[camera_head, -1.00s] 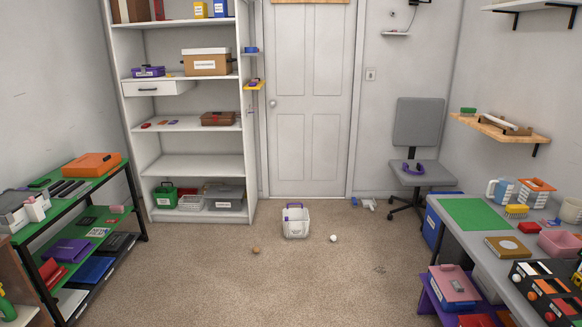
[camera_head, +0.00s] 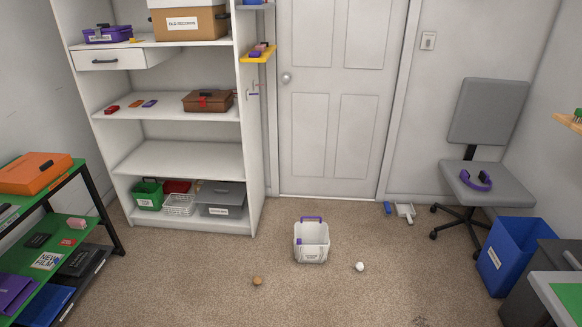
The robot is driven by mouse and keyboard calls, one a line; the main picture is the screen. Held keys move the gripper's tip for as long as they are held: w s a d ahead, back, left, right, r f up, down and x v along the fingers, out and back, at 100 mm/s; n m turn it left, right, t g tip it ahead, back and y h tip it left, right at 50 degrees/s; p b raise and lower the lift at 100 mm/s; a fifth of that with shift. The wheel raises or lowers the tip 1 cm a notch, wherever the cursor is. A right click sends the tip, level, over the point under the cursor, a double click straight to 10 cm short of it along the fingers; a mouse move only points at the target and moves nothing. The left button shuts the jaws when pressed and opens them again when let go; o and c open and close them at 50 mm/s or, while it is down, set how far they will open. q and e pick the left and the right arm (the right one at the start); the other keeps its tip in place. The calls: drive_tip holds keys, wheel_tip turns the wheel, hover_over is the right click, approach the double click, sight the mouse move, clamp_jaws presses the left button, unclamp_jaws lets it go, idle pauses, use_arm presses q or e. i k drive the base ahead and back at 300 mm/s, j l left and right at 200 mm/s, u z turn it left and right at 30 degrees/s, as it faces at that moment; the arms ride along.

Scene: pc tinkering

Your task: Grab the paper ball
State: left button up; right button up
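A small white ball (camera_head: 360,267), which looks like the paper ball, lies on the carpet just right of a white bin. A small brown ball (camera_head: 257,281) lies on the carpet to the left of the bin. The white bin (camera_head: 312,243) has a purple handle and stands upright on the floor in front of the door. Neither of my grippers shows in the head view.
A white shelf unit (camera_head: 180,161) stands at the back left and a green-topped rack (camera_head: 50,225) at the left. A grey chair (camera_head: 487,186), a blue bin (camera_head: 510,255) and a desk edge (camera_head: 540,285) are at the right. The carpet in the middle is open.

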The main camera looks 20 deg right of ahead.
sight(359, 267)
drive_tip(key=i+l+u, duration=0.1)
drive_tip(key=l, duration=0.25)
drive_tip(key=i+l, duration=0.35)
drive_tip(key=i+l+u, duration=0.15)
drive_tip(key=l, duration=0.2)
drive_tip(key=i+l+u, duration=0.1)
drive_tip(key=i+l, duration=0.15)
drive_tip(key=i+l+u, duration=0.1)
drive_tip(key=l, duration=0.4)
drive_tip(key=i+l, duration=0.25)
drive_tip(key=l, duration=0.15)
drive_tip(key=i+l+u, duration=0.15)
drive_tip(key=l, duration=0.25)
drive_tip(key=i+l+u, duration=0.1)
drive_tip(key=l, duration=0.3)
drive_tip(key=i, duration=0.05)
